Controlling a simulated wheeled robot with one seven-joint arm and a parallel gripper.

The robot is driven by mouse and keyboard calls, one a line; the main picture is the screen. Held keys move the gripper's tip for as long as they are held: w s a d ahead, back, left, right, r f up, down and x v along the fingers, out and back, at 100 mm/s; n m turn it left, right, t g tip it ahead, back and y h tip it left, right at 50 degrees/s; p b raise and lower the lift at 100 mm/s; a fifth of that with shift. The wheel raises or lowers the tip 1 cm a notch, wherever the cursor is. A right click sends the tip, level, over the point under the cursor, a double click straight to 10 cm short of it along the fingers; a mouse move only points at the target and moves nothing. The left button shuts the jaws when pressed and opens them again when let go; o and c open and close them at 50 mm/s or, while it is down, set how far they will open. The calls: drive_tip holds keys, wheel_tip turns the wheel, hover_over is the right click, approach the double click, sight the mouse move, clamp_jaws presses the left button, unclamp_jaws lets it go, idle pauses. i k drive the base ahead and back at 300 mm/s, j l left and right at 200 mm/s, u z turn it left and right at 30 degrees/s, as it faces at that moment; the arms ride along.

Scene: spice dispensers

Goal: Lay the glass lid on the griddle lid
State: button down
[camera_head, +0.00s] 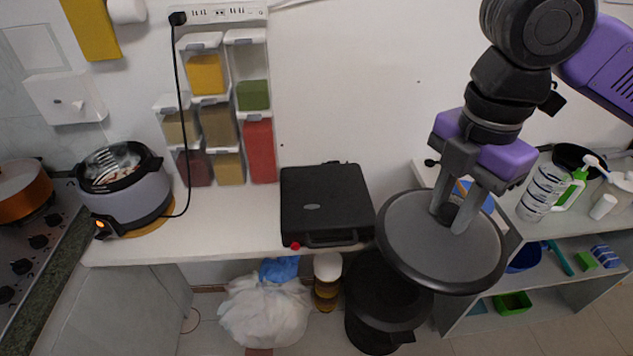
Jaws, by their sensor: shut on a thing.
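The glass lid (440,258) is a round dark grey disc with a black rim, and it looks opaque here. My gripper (450,216) is shut on its central knob from above. The lid is held in the air, tilted a little, in front of the counter's right end. The griddle lid (318,190) is the black top of the closed griddle on the counter, to the left of the glass lid. Its top is bare, with a handle and a red spot at the front edge. The glass lid's left edge comes close to the griddle's right side in the picture.
A black bin (378,315) and a white bag (265,310) are below. A shelf (535,225) with bottles is at right.

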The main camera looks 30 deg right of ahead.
sight(324, 193)
drive_tip(key=i, duration=1.15)
